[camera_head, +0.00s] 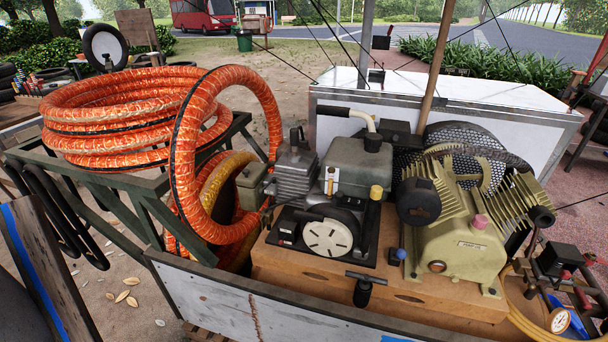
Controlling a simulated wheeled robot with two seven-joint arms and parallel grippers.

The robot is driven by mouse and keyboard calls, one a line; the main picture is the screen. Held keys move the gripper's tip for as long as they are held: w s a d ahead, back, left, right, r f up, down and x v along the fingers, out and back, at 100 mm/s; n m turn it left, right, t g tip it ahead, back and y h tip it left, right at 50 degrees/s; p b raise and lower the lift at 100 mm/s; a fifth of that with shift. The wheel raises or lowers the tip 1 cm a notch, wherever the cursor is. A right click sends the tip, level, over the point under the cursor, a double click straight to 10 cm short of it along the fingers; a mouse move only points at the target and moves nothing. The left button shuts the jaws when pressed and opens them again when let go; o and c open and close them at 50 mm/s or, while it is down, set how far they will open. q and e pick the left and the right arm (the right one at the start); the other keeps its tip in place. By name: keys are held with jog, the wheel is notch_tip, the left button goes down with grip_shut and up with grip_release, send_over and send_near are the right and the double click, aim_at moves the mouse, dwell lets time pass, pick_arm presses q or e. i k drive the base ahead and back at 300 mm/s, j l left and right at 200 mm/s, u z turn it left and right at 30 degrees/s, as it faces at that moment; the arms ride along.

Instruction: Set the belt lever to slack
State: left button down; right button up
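The compressor cart (215,300) holds a grey engine (355,165) and an olive-tan compressor (460,255) with a dark mesh belt guard (465,150) behind it. No lever is clearly labelled as the belt lever. A blue-knobbed control (401,255) stands between engine and compressor. A black T-handle (366,281) is at the front edge of the wooden base. A black grip on a bent cream rod (350,114) is above the engine. I cannot tell which one sets the belt, or its setting. The belt is not clearly visible. Neither of my grippers shows in this view.
Orange hose coils (125,110) lie on a green rack at left, and one large loop (190,170) stands beside the engine. A white lid (480,95) and a wooden pole (437,70) are behind. A gauge (559,320) and fittings crowd the right front.

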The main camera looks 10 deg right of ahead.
aim_at(401, 253)
jog(key=l+z, duration=0.15)
jog(key=z, duration=0.3)
jog(key=k+l+z, duration=0.1)
jog(key=z, duration=0.3)
